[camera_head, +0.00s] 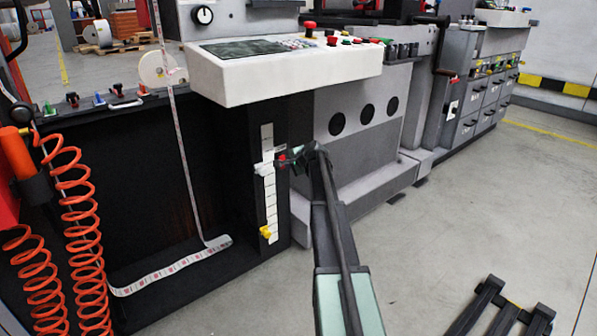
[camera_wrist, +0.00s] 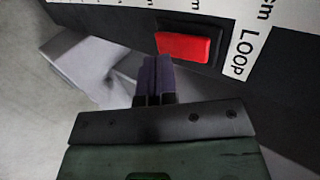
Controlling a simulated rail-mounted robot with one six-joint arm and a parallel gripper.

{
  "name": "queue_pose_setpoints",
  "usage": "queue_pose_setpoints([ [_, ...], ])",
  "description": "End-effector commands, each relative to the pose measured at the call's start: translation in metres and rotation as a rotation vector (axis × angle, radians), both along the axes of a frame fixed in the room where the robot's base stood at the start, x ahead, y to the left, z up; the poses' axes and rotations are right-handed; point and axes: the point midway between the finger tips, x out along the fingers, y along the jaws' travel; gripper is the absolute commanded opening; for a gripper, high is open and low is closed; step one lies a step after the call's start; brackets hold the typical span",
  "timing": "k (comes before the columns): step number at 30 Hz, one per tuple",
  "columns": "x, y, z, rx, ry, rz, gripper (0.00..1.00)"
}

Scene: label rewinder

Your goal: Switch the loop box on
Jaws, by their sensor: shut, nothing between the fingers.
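The loop box switch is a red rocker in a black frame. In the wrist view the red switch (camera_wrist: 183,45) sits on a dark panel beside a white label reading LOOP (camera_wrist: 240,52). My gripper (camera_wrist: 154,66) is shut and empty, its fingertips just below and left of the switch; I cannot tell whether they touch it. In the head view the red switch (camera_head: 282,158) shows as a small spot on the dark loop box (camera_head: 272,190), with my gripper (camera_head: 301,156) close on its right. The rocker's on or off position is not clear.
A white control console (camera_head: 285,75) overhangs above. A scale strip with a yellow clamp (camera_head: 265,232) runs down the box. Orange coiled hoses (camera_head: 82,230) hang at left, and a label web (camera_head: 185,262) loops low. Open floor (camera_head: 470,220) lies to the right.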

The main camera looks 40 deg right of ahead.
Motion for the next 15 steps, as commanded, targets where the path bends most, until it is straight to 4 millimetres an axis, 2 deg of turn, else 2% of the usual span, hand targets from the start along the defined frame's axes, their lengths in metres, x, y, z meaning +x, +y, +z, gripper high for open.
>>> queue_pose_setpoints([
  [4,0.0133,0.0005,-0.0015,0.0,-0.001,0.0,0.0],
  [15,0.0164,0.001,-0.0031,-0.001,0.0,0.001,0.0],
])
